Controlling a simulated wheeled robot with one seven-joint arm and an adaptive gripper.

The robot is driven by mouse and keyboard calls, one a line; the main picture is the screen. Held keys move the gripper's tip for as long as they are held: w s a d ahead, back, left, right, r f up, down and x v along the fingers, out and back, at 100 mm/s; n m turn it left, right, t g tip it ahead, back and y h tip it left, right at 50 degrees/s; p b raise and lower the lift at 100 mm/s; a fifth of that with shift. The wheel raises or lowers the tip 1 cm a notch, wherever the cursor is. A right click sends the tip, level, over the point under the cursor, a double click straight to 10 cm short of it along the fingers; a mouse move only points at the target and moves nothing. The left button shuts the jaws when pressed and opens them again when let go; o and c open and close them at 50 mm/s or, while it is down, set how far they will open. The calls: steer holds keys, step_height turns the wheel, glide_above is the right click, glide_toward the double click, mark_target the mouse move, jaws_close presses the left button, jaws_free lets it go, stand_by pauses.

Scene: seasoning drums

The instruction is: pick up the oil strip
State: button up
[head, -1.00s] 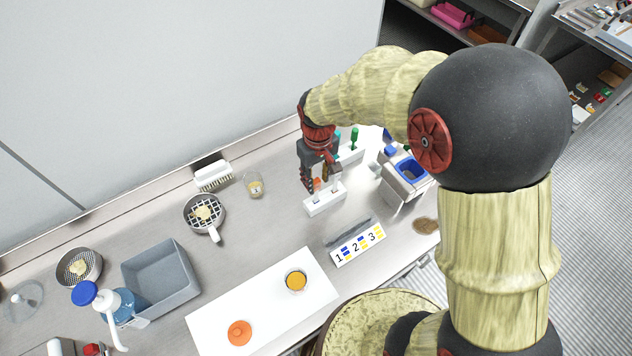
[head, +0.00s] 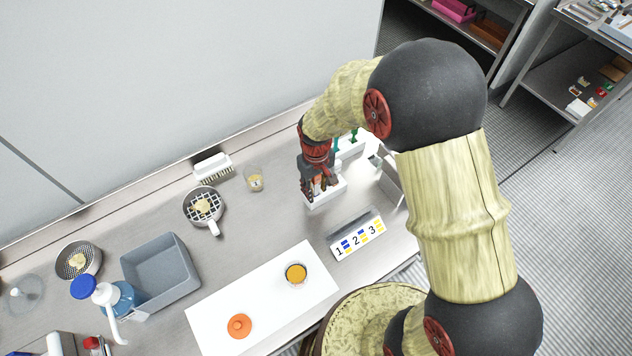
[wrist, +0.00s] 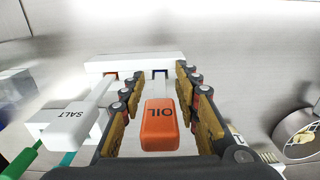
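The oil strip (wrist: 161,122) has an orange end block marked OIL and shows in the wrist view between my gripper's two fingers. My gripper (wrist: 156,85) is open around it, with a small gap visible on each side. The strip's far end reaches toward a white holder (wrist: 130,66). In the head view my gripper (head: 318,193) is over the white holder (head: 325,197) and hides the oil strip.
A white strip marked SALT (wrist: 78,122) is just left of my gripper in the wrist view. In the head view, a numbered card stand (head: 357,237) is in front, and a glass (head: 254,180) and a brush (head: 213,167) stand to the left.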

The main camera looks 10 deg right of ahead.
steer(key=shift+c, duration=0.2)
steer(key=c, duration=0.7)
steer(key=shift+o, duration=0.2)
steer(key=shift+r, duration=0.1)
